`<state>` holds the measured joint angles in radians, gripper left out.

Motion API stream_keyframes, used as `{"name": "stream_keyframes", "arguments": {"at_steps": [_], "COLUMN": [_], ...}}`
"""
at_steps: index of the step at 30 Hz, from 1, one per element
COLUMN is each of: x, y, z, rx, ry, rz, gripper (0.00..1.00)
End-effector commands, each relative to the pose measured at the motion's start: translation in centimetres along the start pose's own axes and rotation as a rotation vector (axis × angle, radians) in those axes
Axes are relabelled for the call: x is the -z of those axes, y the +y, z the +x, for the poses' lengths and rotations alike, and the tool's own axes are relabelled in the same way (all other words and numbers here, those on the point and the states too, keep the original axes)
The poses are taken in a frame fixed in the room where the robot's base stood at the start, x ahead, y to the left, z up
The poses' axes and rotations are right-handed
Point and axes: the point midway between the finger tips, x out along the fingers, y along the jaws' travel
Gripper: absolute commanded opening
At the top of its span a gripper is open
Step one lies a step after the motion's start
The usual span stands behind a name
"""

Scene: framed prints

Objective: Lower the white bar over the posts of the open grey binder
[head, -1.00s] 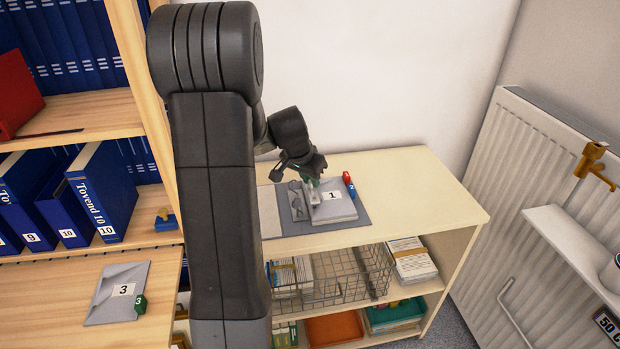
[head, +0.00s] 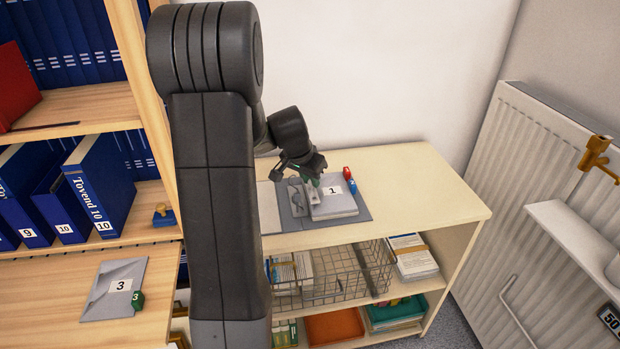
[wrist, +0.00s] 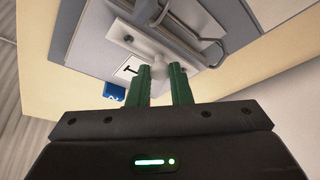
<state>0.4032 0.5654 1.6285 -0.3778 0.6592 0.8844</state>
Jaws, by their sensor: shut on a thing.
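The open grey binder (head: 362,212) lies on the pale shelf top, with a stack of paper (head: 340,208) labelled 1 on its right part. Metal posts (head: 297,200) show at its middle. In the wrist view the grey metal mechanism (wrist: 193,22) is at the top. My gripper (head: 315,181) is over the binder, beside the label. Its green fingers (wrist: 161,75) are shut on the small pale knob of the white bar (wrist: 122,33). The bar lies close to the paper and posts; I cannot tell whether the posts pass through it.
A wire basket (head: 335,275) is on the shelf below. Another grey folder (head: 105,300), labelled 3, lies on the left desk. The right of the shelf top (head: 425,195) is clear.

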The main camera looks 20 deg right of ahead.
Motion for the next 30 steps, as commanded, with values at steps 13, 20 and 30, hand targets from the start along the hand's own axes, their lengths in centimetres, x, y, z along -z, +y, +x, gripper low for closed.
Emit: {"name": "stream_keyframes", "arguments": {"at_steps": [13, 20, 30], "x": [-0.3, -0.5, -0.5], "y": [0.0, 0.0, 0.0], "z": [0.8, 1.2, 1.2], "rx": [0.000, 0.000, 0.000], "ry": [0.000, 0.000, 0.000], "rz": [0.000, 0.000, 0.000], "gripper": [0.00, 0.00, 0.44]}}
